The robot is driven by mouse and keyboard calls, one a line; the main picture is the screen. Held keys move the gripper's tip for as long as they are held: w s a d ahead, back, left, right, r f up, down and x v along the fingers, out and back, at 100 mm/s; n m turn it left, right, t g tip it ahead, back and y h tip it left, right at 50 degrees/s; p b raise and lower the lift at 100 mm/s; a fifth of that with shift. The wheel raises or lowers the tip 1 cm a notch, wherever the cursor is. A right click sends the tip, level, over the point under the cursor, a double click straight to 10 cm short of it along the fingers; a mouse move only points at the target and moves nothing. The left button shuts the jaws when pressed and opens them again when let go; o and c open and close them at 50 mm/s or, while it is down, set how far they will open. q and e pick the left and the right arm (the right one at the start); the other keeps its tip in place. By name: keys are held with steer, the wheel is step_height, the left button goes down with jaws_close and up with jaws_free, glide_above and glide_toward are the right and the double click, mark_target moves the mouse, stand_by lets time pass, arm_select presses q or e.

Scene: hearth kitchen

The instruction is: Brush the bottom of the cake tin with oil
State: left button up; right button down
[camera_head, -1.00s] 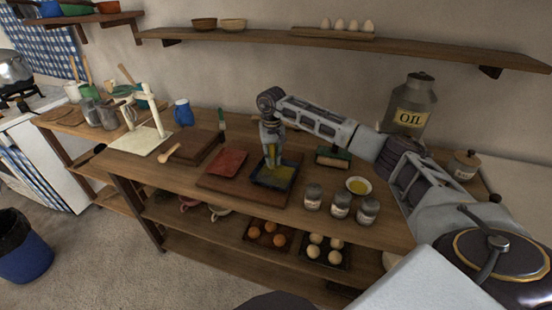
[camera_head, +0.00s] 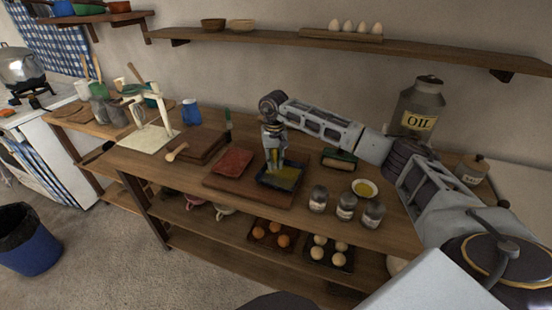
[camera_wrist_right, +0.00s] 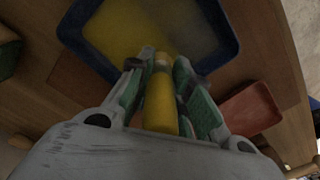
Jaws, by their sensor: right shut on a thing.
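The cake tin (camera_head: 296,185) is a square dark blue tin on a wooden board on the workbench. In the right wrist view, the tin (camera_wrist_right: 82,42) shows yellow oil over much of its bottom, with a greyer area towards the right. My right gripper (camera_head: 274,162) points down over the tin. It is shut on a brush with a yellow handle (camera_wrist_right: 161,105). The brush's far end reaches into the tin, but its bristles blur into the yellow, so I cannot tell whether they touch the bottom. My left gripper is not in view.
A small bowl of yellow oil (camera_head: 365,188) and several jars (camera_head: 346,206) stand right of the tin. A large oil can (camera_head: 418,107) stands behind my right arm. Eggs sit on the lower shelf (camera_head: 210,250).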

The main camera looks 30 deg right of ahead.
steer(key=shift+s+a+r, duration=0.1)
steer(key=shift+s+a, duration=0.3)
steer(key=shift+a, duration=0.15)
steer(key=shift+a, duration=0.1)
steer(key=shift+s+a+p, duration=0.3)
steer(key=shift+s+a, duration=0.75)
steer(key=shift+a, duration=0.25)
stand_by(0.3)
steer(key=shift+w+d+b, duration=0.4)
steer(key=shift+w+d, duration=0.1)
steer(key=shift+d, duration=0.2)
steer(key=shift+w+d, duration=0.55)
steer(key=shift+d, duration=0.2)
steer(key=shift+w+d+b, duration=0.25)
steer(key=shift+w+d, duration=0.3)
steer(key=shift+d, duration=0.2)
steer(key=shift+w+d+b, duration=0.2)
steer(key=shift+w+d, duration=0.35)
steer(key=shift+d, duration=0.15)
